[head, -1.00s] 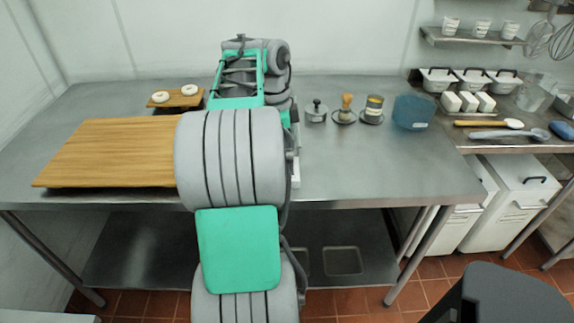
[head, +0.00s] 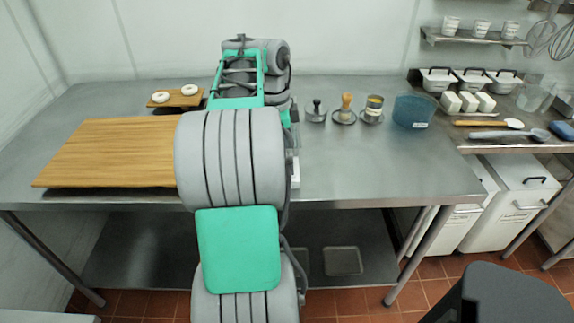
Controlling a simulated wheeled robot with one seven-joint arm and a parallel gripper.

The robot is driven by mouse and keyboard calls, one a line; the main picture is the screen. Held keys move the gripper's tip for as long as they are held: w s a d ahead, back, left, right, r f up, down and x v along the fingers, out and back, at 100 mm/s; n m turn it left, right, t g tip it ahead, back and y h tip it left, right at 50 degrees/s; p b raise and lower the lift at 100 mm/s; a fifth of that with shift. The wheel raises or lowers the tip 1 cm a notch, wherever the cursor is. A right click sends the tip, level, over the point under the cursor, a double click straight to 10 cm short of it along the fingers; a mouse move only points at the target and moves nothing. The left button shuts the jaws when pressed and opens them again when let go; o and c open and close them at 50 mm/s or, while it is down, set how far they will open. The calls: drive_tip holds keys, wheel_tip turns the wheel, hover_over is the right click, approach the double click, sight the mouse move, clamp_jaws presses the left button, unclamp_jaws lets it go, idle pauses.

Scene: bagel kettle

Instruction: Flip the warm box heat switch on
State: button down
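My arm, grey with green panels, reaches up the middle of the head view over the steel table (head: 380,165). My gripper is not visible; the arm's own links hide the area at its end. No warm box or heat switch can be made out. A narrow pale edge (head: 295,172) shows just right of the arm on the table; I cannot tell what it belongs to.
A large wooden board (head: 105,150) lies left of the arm, with a small board holding two bagels (head: 190,90) behind it. Small tools and a blue tub (head: 413,111) stand at the back right. The table's right front is clear.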

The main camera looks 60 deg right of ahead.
drive_tip(key=shift+f+b, duration=1.05)
drive_tip(key=shift+f, duration=0.05)
idle(0.4)
drive_tip(key=shift+r, duration=0.15)
wheel_tip(320, 180, up, 7)
drive_tip(key=p, duration=0.6)
drive_tip(key=shift+p, duration=0.35)
